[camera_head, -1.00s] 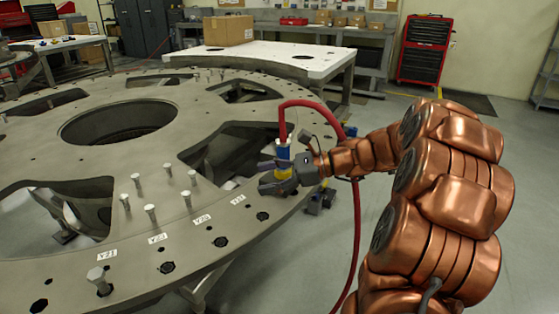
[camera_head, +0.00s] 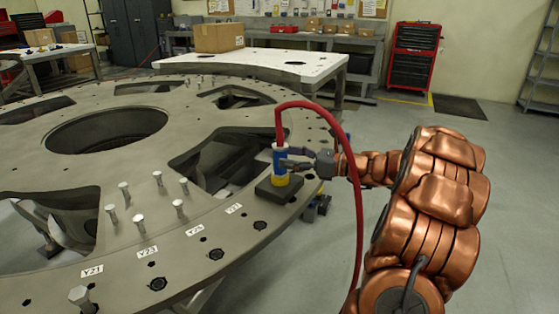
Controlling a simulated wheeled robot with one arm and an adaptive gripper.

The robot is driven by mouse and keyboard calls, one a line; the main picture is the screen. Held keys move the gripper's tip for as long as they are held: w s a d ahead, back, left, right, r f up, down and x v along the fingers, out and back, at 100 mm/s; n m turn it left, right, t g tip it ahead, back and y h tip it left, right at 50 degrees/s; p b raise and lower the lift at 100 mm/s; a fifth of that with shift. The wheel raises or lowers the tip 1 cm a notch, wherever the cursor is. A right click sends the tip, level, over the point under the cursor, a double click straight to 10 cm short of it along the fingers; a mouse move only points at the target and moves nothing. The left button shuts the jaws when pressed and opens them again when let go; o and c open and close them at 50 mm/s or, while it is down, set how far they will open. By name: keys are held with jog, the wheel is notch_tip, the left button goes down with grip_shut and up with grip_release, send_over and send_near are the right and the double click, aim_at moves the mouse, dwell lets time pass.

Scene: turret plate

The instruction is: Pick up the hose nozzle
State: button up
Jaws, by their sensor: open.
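The hose nozzle (camera_head: 280,157) is a blue cylinder with a white collar on top and a yellow lower end. It stands upright on a dark block (camera_head: 289,189) on the turret plate, and a red hose (camera_head: 330,113) arches from its top. My gripper (camera_head: 286,158) comes in from the right at the height of the blue body. It is open, with its fingers at the nozzle's sides. I cannot tell whether they touch it.
The round grey turret plate (camera_head: 165,214) has large openings and several upright bolts on it. The red hose hangs down right of the plate, close to my arm. A white table (camera_head: 262,62) with a cardboard box (camera_head: 219,37) stands behind. Floor on the right is clear.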

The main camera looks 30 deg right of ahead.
aim_at(280, 156)
jog(key=shift+x, duration=1.6)
grip_shut()
